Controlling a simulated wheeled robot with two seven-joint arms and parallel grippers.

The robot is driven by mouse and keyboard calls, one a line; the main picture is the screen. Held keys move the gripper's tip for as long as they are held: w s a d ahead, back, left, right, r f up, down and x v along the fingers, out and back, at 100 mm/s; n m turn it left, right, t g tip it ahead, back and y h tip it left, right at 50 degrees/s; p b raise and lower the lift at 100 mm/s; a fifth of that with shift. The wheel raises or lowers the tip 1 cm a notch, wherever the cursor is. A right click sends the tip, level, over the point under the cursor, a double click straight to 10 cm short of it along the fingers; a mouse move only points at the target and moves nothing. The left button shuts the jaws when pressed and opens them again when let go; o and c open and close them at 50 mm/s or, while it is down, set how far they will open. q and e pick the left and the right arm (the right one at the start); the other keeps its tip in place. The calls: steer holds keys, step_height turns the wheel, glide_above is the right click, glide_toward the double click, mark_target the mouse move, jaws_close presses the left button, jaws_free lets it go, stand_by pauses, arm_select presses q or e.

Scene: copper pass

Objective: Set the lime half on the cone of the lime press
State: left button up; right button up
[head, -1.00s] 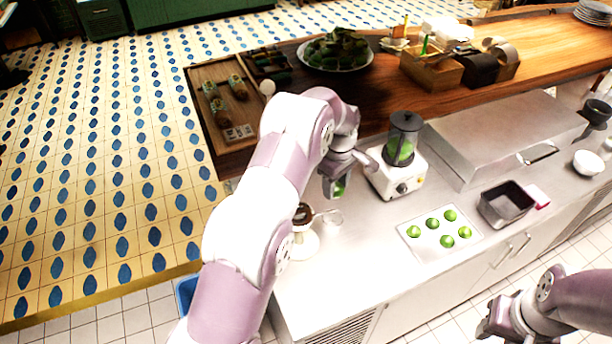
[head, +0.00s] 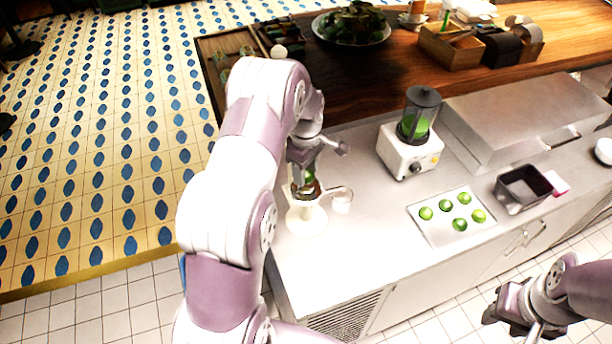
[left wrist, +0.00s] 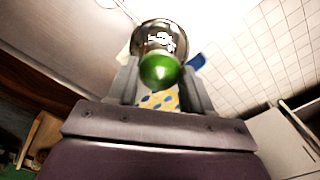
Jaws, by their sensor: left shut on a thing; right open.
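The green lime half (left wrist: 159,70) is between the fingers of my left gripper (left wrist: 160,85) in the left wrist view. In the head view my left gripper (head: 308,176) points down over the lime press (head: 305,218), and a little green of the lime shows between the fingers. The press has a pale base and a dark round bowl (left wrist: 160,36), which appears just beyond the lime in the wrist view. The cone is hidden, and I cannot tell whether the lime touches it. My right gripper (head: 508,306) is open and empty at the lower right, away from the counter objects.
A small clear cup (head: 342,202) stands right beside the press. A blender (head: 408,152) stands behind to the right. A pale tray (head: 437,235) holds several limes, and a dark metal bin (head: 520,190) stands further right. Counter between cup and tray is clear.

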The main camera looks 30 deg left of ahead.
mark_target(307, 173)
arm_select(q)
step_height(307, 173, down, 3)
steer(key=shift+f+p, duration=0.2)
steer(key=shift+p, duration=0.4)
steer(key=shift+w+f, duration=0.1)
steer(key=shift+w, duration=0.1)
steer(key=shift+f, duration=0.1)
steer(key=o, duration=0.7)
steer(key=shift+s, duration=0.2)
arm_select(e)
steer(key=shift+w+r, duration=0.1)
steer(key=shift+r, duration=0.7)
arm_select(q)
steer(key=shift+w, duration=0.15)
arm_select(e)
steer(key=shift+w, duration=0.1)
